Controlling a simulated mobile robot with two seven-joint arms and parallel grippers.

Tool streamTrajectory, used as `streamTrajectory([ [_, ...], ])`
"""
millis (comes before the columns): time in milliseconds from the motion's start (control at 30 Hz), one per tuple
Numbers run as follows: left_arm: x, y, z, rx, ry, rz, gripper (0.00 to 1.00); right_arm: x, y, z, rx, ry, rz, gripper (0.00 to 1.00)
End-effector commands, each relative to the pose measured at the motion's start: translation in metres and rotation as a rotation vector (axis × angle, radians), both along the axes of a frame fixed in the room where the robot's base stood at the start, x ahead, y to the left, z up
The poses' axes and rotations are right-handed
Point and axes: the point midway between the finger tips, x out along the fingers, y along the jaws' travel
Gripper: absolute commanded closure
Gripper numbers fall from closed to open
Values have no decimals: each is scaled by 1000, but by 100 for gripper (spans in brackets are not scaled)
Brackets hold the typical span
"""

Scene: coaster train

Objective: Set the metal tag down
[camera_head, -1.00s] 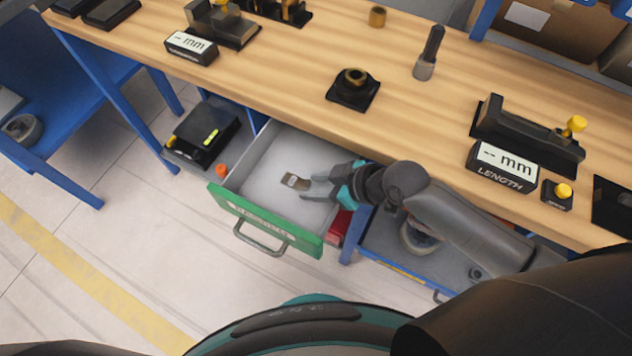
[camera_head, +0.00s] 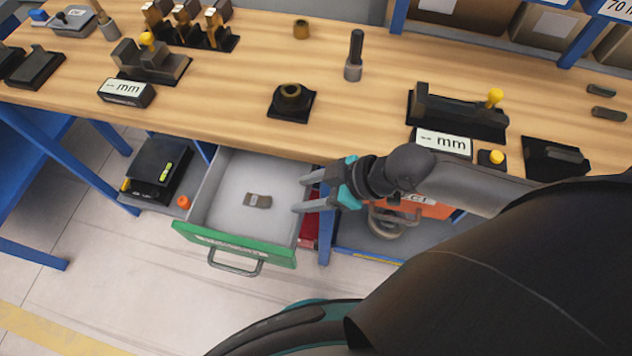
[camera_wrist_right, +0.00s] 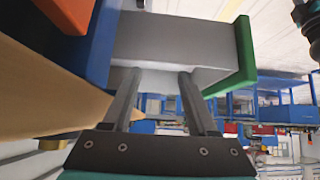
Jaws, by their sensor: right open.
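The metal tag (camera_head: 257,200) is a small brownish-grey piece with a pale label. It lies flat on the floor of the open drawer (camera_head: 222,186), which has pale grey walls and a green front. My right gripper (camera_head: 300,194) is open and empty at the drawer's right side, apart from the tag. In the right wrist view the open fingers (camera_wrist_right: 158,80) point at the drawer's grey outer wall (camera_wrist_right: 170,40), with nothing between them; the tag is hidden there. My left gripper is not in view.
The wooden bench (camera_head: 220,110) stands above the drawer. It carries a length gauge (camera_head: 455,115), a black block with a ring (camera_head: 291,101) and a dark-handled tool (camera_head: 355,55). A black scale (camera_head: 160,168) sits on a shelf left of the drawer. An orange bin (camera_head: 425,207) is behind my right arm.

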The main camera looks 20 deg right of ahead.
Motion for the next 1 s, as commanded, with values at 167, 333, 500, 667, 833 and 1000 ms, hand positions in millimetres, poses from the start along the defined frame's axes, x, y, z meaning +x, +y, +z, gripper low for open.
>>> streamTrajectory([
  [167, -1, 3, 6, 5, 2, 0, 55, -8, -11, 13, -2, 1, -1, 41],
  [333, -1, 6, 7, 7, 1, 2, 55, -10, -14, 18, 0, 1, -1, 41],
  [500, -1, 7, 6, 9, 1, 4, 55, -10, -15, 18, 0, 1, -1, 41],
  [667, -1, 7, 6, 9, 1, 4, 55, -11, -14, 17, 0, 1, -1, 41],
  [833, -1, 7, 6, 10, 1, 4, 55, -16, -2, 18, -6, 14, -18, 41],
  [1000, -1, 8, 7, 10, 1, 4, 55, -24, 10, 18, -55, 64, -125, 41],
])
